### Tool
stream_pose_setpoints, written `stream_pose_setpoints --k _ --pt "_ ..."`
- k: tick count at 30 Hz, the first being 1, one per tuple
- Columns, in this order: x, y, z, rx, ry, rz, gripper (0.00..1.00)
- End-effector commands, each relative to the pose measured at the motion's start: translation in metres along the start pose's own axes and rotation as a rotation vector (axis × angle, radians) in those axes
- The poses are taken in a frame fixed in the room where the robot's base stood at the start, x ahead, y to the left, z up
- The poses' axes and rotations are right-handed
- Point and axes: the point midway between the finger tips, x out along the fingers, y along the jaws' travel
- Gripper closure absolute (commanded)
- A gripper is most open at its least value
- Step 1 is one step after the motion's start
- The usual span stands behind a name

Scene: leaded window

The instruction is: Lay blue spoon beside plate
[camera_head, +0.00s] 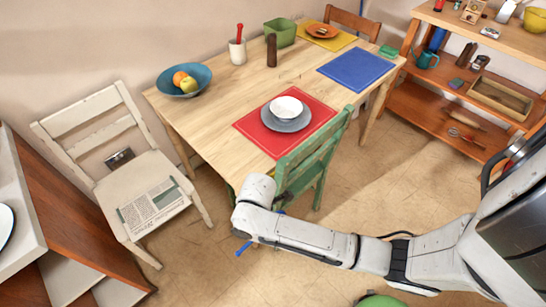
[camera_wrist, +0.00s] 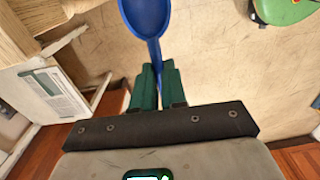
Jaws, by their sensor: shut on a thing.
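The blue spoon (camera_wrist: 147,20) is in my gripper (camera_wrist: 158,80), whose green fingers are shut on its handle in the wrist view. The spoon's bowl points away from the gripper, with bare floor behind it. In the head view a small blue part of the spoon (camera_head: 243,248) shows beside the end of my arm, in front of the table. The grey plate (camera_head: 287,124) lies on a red mat (camera_head: 255,136) with a white bowl (camera_head: 286,106) on it. My gripper is apart from the plate, on the near side of the green chair; its fingers are hidden in the head view.
The green chair (camera_head: 312,160) stands at the table's near edge (camera_head: 215,153). A white chair (camera_head: 125,165) with a newspaper stands at left. A blue mat (camera_head: 355,70), fruit bowl (camera_head: 184,80) and green container (camera_head: 281,33) are on the table. Bare wood lies left of the red mat.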

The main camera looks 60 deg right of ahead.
Motion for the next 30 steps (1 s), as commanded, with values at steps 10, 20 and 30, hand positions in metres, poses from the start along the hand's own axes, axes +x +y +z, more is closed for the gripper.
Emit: stream_pose_setpoints --k 10,20,30 --pt "0.054 0.021 -0.065 0.759 -0.002 0.006 1.00" --pt "0.081 0.038 -0.100 1.184 0.003 0.026 1.00" --pt "0.088 0.036 -0.104 1.263 0.001 0.023 1.00"
